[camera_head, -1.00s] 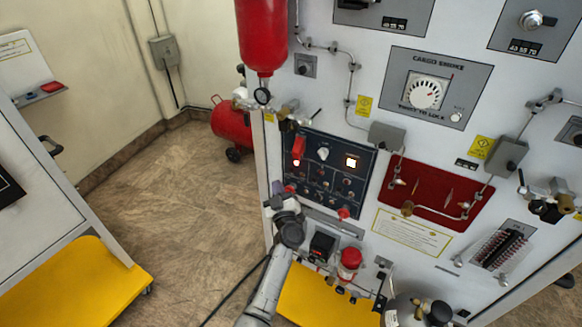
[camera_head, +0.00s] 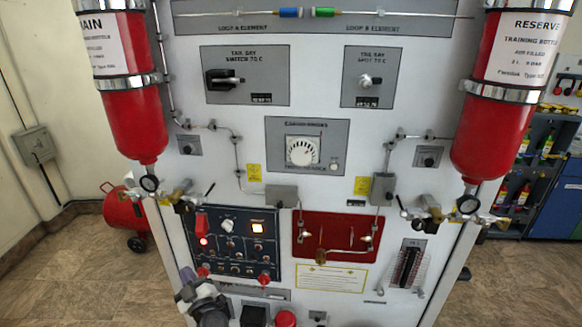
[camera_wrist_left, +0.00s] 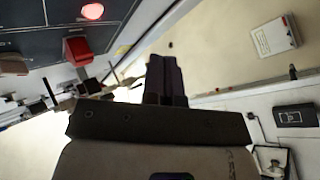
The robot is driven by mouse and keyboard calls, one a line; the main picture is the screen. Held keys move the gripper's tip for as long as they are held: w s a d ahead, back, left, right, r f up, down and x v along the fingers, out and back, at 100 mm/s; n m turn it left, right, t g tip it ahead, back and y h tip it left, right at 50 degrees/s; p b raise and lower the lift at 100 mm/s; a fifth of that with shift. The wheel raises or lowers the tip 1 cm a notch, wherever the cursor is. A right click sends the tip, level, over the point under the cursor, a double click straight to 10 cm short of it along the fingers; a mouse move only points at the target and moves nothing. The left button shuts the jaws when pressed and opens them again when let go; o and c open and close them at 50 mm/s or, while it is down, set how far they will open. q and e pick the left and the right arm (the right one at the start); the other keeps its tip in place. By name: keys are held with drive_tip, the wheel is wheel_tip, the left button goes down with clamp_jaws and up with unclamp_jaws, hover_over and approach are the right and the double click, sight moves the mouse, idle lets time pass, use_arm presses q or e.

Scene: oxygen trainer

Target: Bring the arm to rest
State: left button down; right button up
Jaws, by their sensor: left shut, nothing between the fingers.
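My left gripper (camera_head: 187,278) shows at the bottom left of the head view, in front of the lower left of the trainer panel (camera_head: 330,225). In the left wrist view its dark fingers (camera_wrist_left: 166,80) are together with nothing between them. It appears apart from the dark switch box (camera_head: 238,242), which has a red guard (camera_head: 201,222), a red light and a lit amber button. My right gripper is not in view.
Red bottles hang at the left (camera_head: 135,110) and right (camera_head: 492,105) of the panel, with valves below. A red compressor tank (camera_head: 122,212) stands on the floor at left.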

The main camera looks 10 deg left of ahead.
use_arm(q)
drive_tip(key=w+d+m+t+h, duration=0.1)
drive_tip(key=d+m+h, duration=0.1)
drive_tip(key=d+h, duration=0.1)
drive_tip(key=w+d+m+t+h, duration=0.2)
drive_tip(key=d+h, duration=0.1)
drive_tip(key=h, duration=0.3)
drive_tip(key=w+d+m+t+h, duration=0.1)
drive_tip(key=w+d+m+h, duration=0.1)
drive_tip(key=h, duration=0.3)
drive_tip(key=shift+w+d+m, duration=0.25)
drive_tip(key=shift+d+m, duration=0.25)
drive_tip(key=s+d+r+m+g+h, duration=0.4)
drive_tip(key=s+d+r+m+h, duration=0.1)
drive_tip(key=d+r+m, duration=0.1)
drive_tip(key=s+d+f+m+g+y, duration=0.1)
drive_tip(key=s+f+g, duration=0.35)
drive_tip(key=s, duration=0.95)
drive_tip(key=s+d+f+m+g+y, duration=0.1)
drive_tip(key=s+f+m+g, duration=0.1)
drive_tip(key=s+f, duration=0.9)
drive_tip(key=s+d+f+m+g+y, duration=0.15)
drive_tip(key=s+f+g, duration=0.25)
drive_tip(key=s, duration=1.4)
wheel_tip(320, 180, up, 30)
drive_tip(key=p, duration=3)
drive_tip(key=shift+w+r+h, duration=0.25)
drive_tip(key=shift+h, duration=0.2)
